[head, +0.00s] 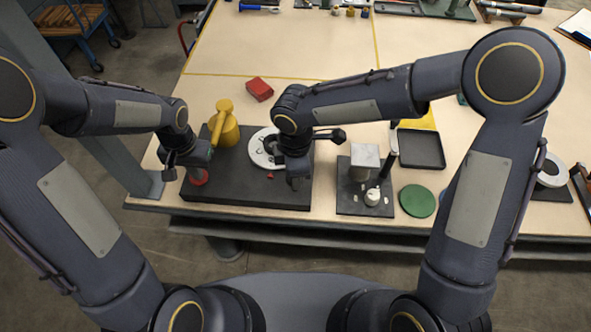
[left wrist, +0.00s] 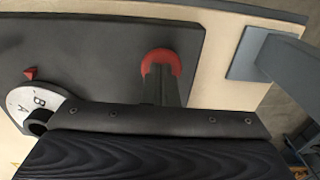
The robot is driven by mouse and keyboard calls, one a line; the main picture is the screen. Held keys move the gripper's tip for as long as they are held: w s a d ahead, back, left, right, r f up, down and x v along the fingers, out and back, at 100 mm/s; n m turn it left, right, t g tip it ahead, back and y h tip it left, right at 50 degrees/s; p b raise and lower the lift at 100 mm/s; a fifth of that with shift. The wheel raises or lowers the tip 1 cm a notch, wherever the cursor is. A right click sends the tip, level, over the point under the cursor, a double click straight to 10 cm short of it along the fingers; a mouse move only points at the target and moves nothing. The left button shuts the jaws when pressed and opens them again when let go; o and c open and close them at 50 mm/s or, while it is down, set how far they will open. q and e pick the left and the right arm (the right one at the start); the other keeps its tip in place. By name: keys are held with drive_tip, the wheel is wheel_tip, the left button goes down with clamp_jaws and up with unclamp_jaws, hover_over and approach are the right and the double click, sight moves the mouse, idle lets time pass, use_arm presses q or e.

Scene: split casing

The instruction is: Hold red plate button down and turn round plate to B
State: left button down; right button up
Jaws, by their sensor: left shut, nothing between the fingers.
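The red plate button (head: 199,179) is at the left front of the dark base plate (head: 240,192). My left gripper (head: 196,165) is shut and empty over it. In the left wrist view its fingers (left wrist: 161,76) cover the middle of the red button (left wrist: 160,55); I cannot tell how far it is pressed. The white round plate (head: 257,149) is partly hidden by my right gripper (head: 296,180), whose fingers are unclear. In the left wrist view, the round plate (left wrist: 52,97) shows letters A and B near a red triangle mark (left wrist: 31,73).
A yellow handled part (head: 224,125) stands behind the button on the base plate. A red block (head: 259,89) lies behind. To the right are a dark fixture with a metal block (head: 364,160), a green disc (head: 417,200) and a black tray (head: 421,150).

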use_arm(q)
drive_tip(key=shift+s+d+f, duration=0.15)
drive_tip(key=shift+s+f, duration=0.05)
drive_tip(key=shift+f, duration=0.1)
use_arm(e)
drive_tip(key=shift+s+a+f, duration=0.1)
drive_tip(key=shift+s+a, duration=0.05)
drive_tip(key=shift+s, duration=0.1)
drive_tip(key=o, duration=1)
drive_tip(key=shift+w, duration=0.1)
drive_tip(key=shift+r, duration=0.35)
wheel_tip(320, 180, up, 12)
drive_tip(key=shift+f, duration=0.25)
